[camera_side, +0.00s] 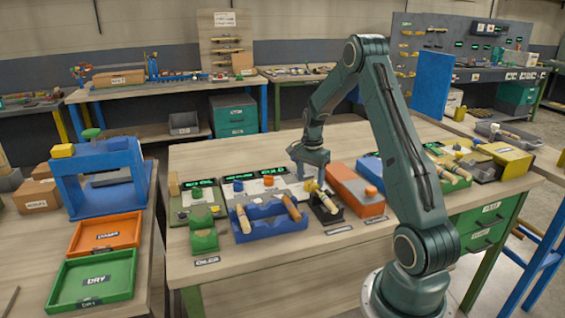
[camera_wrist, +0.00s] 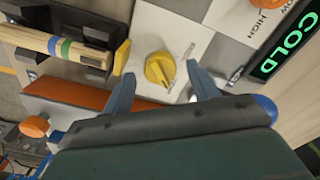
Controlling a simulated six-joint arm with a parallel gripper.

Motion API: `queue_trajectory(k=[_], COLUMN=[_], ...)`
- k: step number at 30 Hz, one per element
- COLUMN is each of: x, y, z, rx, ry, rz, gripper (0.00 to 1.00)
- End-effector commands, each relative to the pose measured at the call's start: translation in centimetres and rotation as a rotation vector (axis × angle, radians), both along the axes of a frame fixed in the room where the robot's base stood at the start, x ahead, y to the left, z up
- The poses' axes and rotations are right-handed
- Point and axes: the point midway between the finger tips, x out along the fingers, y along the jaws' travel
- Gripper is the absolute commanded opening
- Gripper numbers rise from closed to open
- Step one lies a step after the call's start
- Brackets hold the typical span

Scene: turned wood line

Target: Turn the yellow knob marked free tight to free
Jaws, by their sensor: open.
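The yellow knob (camera_wrist: 160,69) sits on a white plate (camera_wrist: 150,25) in the wrist view. Small print is on the plate beside the knob, too small to read surely. The raised grip of the knob runs slantwise, and I cannot tell which mark it points at. My gripper (camera_wrist: 160,78) is open, with one finger on each side of the knob and a visible gap to both.
A turned wooden piece (camera_wrist: 50,42) with a yellow end lies in a black cradle (camera_wrist: 95,30) close to the left finger. A green COLD display (camera_wrist: 290,42) is at the right. An orange box (camera_side: 352,188) with a button and a blue rack (camera_side: 272,226) stand nearby.

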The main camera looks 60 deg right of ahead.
Motion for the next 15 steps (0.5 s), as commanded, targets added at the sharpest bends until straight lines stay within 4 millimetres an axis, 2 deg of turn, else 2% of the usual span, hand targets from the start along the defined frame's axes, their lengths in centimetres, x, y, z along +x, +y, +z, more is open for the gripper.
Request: queue_trajectory(k=[6,15], x=[0.0,0.0], y=[0.0,0.0], z=[-1.4,-1.6], rx=[0.0,-0.001], ry=[0.0,-0.001], rz=[0.0,0.0], gripper=[0.59,0.59])
